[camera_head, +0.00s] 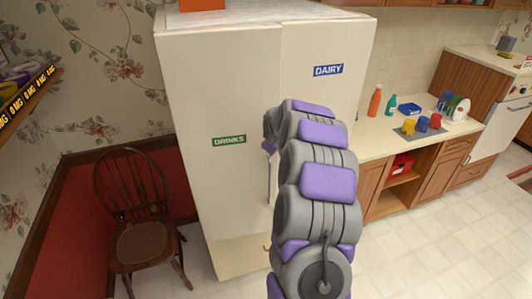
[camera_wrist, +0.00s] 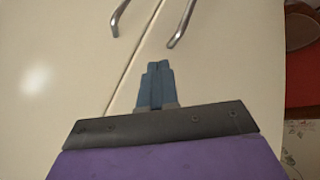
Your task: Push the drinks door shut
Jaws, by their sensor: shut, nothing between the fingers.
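The drinks door (camera_head: 215,95) is the left, cream door of a tall fridge, with a green DRINKS label (camera_head: 229,140). It looks flush or nearly flush with the dairy door (camera_head: 325,100); I cannot tell if a small gap is left. In the wrist view the drinks door (camera_wrist: 235,60) fills the right side, with a thin dark seam beside it and a metal handle (camera_wrist: 183,25). My gripper (camera_wrist: 158,68) is shut and empty, in front of the doors near the seam. Whether it touches is unclear. In the head view my arm hides the fingers.
A dark wooden chair (camera_head: 140,220) stands left of the fridge by the red wall panel. A counter (camera_head: 385,140) with bottles and cups is at the right. An orange object (camera_head: 201,4) sits on the fridge top. Tiled floor (camera_head: 440,240) is open at the lower right.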

